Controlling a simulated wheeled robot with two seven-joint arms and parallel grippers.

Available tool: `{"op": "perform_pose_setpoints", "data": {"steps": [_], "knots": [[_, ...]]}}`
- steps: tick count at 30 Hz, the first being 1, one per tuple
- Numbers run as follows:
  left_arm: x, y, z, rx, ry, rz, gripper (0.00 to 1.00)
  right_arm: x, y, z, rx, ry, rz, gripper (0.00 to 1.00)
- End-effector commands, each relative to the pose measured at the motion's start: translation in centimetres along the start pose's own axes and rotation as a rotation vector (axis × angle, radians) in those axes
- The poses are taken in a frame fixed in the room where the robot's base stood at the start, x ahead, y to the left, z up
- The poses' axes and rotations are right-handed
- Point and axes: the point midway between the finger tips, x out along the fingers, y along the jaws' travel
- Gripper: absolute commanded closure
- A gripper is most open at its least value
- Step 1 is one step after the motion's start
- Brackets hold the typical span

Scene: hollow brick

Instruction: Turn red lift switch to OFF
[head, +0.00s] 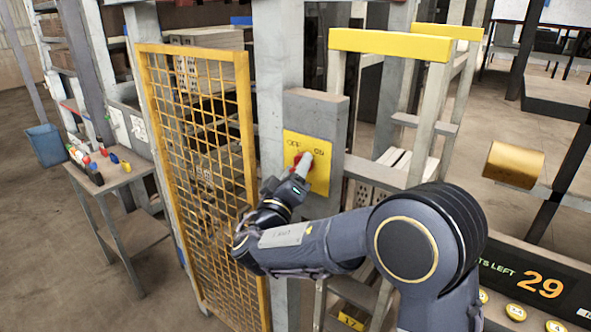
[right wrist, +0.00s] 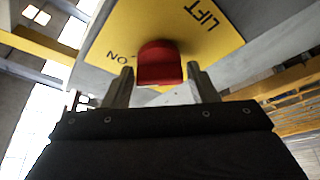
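The red lift switch (right wrist: 158,66) sits on a yellow plate (head: 319,181) on a grey box fixed to a post. The plate carries OFF at its upper left and ON at its upper right in the head view; LIFT and ON show upside down in the right wrist view. My right gripper (head: 301,168) is at the switch and partly hides it. In the right wrist view its two fingers stand open on either side of the red knob, with a small gap on each side. The knob's exact setting is hard to tell. My left gripper is out of view.
A yellow mesh gate (head: 204,150) stands just left of the switch box (head: 337,121). A yellow-topped frame (head: 391,45) is on the right. A counter panel (head: 535,283) reading 29 is at the lower right. A small table (head: 118,177) with coloured items stands far left.

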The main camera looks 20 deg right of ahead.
Motion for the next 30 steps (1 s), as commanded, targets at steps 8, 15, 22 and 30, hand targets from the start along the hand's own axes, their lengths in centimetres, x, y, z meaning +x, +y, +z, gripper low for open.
{"op": "perform_pose_setpoints", "data": {"steps": [8,15,22,30], "knots": [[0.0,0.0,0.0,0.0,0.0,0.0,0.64,0.0,0.0,0.0,0.0,0.0,0.0,0.79],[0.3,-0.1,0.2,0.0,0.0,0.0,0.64,-0.1,0.0,0.1,-0.025,0.0,-0.011,0.79],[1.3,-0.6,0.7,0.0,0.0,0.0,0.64,-0.1,0.0,0.1,-0.131,0.001,-0.055,0.79],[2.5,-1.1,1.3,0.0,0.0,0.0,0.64,-0.1,0.1,0.1,-0.349,0.002,-0.147,0.79]]}}
